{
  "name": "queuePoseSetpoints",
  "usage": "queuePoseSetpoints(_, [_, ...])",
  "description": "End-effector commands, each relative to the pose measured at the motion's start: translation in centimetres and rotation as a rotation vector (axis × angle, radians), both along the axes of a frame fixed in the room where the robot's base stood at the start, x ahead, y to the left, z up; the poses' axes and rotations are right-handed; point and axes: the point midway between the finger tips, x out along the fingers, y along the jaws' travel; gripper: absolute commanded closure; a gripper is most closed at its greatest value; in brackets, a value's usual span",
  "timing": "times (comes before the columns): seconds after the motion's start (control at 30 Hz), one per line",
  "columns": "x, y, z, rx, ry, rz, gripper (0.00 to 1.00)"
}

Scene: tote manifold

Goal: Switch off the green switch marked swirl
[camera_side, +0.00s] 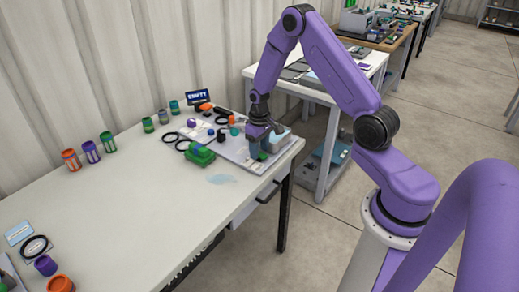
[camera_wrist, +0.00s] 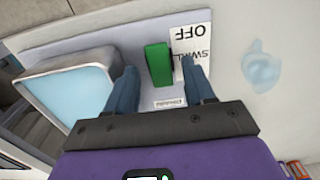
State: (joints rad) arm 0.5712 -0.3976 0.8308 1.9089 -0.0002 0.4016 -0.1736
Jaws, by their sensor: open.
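The green switch (camera_wrist: 158,64) is a green block on a light panel (camera_wrist: 75,45), with a white card (camera_wrist: 190,38) beside it reading OFF and SWIRL, upside down in the wrist view. My gripper (camera_wrist: 162,82) is open, with one blue finger on each side of the green switch. The right finger overlaps the edge of the card. I cannot tell whether either finger touches the switch. In the side view my gripper (camera_side: 260,150) is low over the right end of the panel (camera_side: 232,150), and a bit of green (camera_side: 262,156) shows at its fingers.
A pale blue-topped box (camera_wrist: 78,84) stands close to the left finger. Several coloured jars (camera_side: 108,143) line the wall. The table's front middle (camera_side: 150,215) is clear.

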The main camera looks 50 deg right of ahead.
Motion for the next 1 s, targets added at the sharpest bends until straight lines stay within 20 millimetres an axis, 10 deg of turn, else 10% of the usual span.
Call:
queuePoseSetpoints(0.37, [0.0,0.0,-0.61,0.0,0.0,0.0,0.47])
queuePoseSetpoints(0.57, [-0.01,0.01,-0.59,0.0,0.0,0.0,1.0])
queuePoseSetpoints(1.0, [-0.4,0.11,-0.62,0.006,-0.116,-0.002,1.0])
